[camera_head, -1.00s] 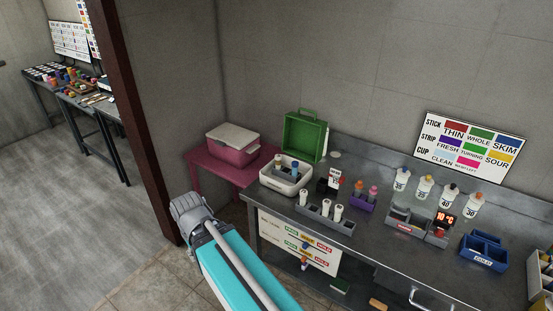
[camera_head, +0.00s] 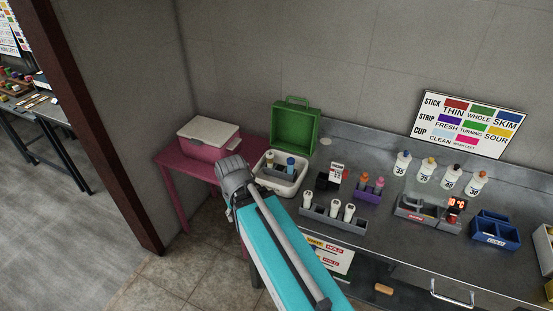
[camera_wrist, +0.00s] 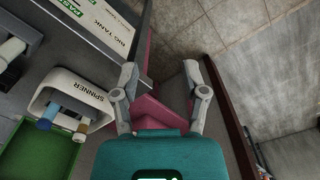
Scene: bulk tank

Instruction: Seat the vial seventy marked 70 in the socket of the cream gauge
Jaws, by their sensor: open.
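My gripper (camera_wrist: 160,72) is open and empty in the wrist view, its two fingers apart over the floor and the pink table's edge. The white spinner (camera_head: 271,187) holds a blue-capped vial (camera_head: 291,163) and a tan-capped vial (camera_head: 269,158). In the wrist view the spinner (camera_wrist: 98,100) is left of my gripper, with the blue cap (camera_wrist: 44,124) and tan cap (camera_wrist: 79,134). No 70 mark is readable, and I cannot tell which thing is the cream gauge.
A grey rack (camera_head: 334,220) with several white-capped vials stands at the bench front.

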